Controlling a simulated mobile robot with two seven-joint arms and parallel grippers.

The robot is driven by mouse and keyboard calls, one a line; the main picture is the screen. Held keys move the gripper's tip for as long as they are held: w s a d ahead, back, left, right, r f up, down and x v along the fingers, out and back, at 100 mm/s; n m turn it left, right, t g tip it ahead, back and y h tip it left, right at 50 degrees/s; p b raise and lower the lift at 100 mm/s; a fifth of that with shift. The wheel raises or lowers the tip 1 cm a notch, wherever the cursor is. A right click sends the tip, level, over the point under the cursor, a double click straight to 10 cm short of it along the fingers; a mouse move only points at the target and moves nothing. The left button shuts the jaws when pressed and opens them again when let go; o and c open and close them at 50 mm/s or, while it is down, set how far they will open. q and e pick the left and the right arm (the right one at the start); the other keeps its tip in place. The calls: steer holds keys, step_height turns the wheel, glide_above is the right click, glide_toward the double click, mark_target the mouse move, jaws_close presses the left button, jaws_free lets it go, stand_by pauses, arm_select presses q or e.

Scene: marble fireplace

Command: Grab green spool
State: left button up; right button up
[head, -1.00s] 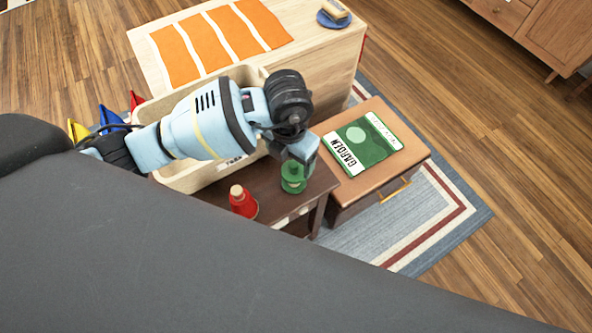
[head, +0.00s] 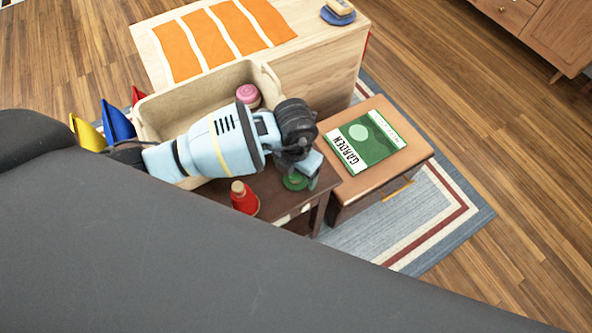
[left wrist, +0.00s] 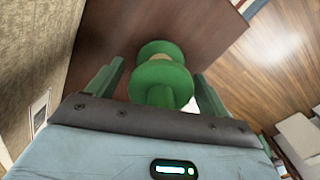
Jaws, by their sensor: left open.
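The green spool (head: 294,182) stands on the small dark brown table (head: 270,196), partly hidden under my left gripper in the head view. In the left wrist view the green spool (left wrist: 160,75) shows two green discs and a paler core, and it lies between the two fingers. My left gripper (head: 305,178) is open and lowered over the spool; its fingers (left wrist: 158,85) stand on either side, with a gap visible on each side. I cannot tell whether either finger touches it. My right gripper is not in view.
A red spool-like cone (head: 244,199) stands close by on the same table. A cream bin (head: 160,112) with a pink item (head: 248,95) is behind my left arm. A brown cabinet (head: 409,165) with a green garden book (head: 362,143) stands to the right.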

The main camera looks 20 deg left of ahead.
arm_select(q)
steer(key=c, duration=1.1)
steer(key=shift+r, duration=0.15)
steer(key=shift+r, duration=0.6)
step_height(320, 180, up, 2)
steer(key=shift+r, duration=0.2)
steer(key=s+d+r, duration=0.1)
steer(key=s+d, duration=0.9)
steer(key=s, duration=0.2)
steer(key=shift+s+d, duration=0.15)
steer(key=shift+d, duration=0.05)
